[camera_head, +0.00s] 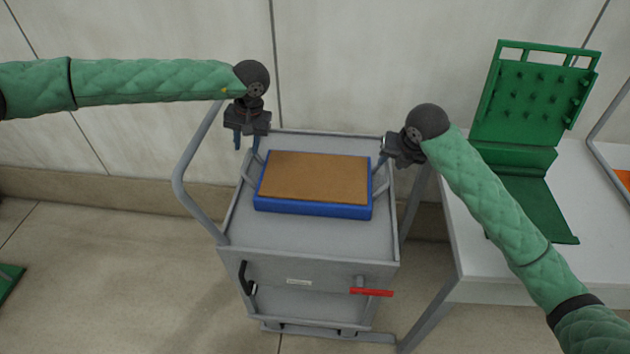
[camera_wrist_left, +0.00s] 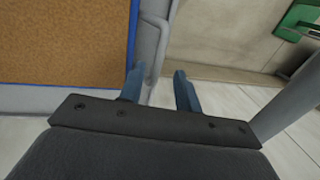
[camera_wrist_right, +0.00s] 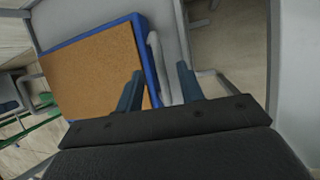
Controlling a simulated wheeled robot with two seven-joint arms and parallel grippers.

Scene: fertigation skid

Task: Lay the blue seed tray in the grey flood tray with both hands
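The blue seed tray (camera_head: 314,208), filled with brown material, lies flat on the grey cart's top. A pale grey loop handle stands at each short side, seen in the left wrist view (camera_wrist_left: 152,45) and right wrist view (camera_wrist_right: 157,62). My left gripper (camera_head: 247,147) is open near the tray's left handle. My right gripper (camera_head: 383,164) is open near its right handle. In each wrist view the handle shows between or just beyond the parted fingers; I cannot tell whether they touch it. No separate grey flood tray can be made out.
The grey cart (camera_head: 270,238) has a raised rim, a push bar (camera_head: 188,190) at left and a red lever (camera_head: 371,292) in front. A white table (camera_head: 475,235) at right bears a green pegged frame (camera_head: 528,100). A plain wall stands behind; floor at left is mostly clear.

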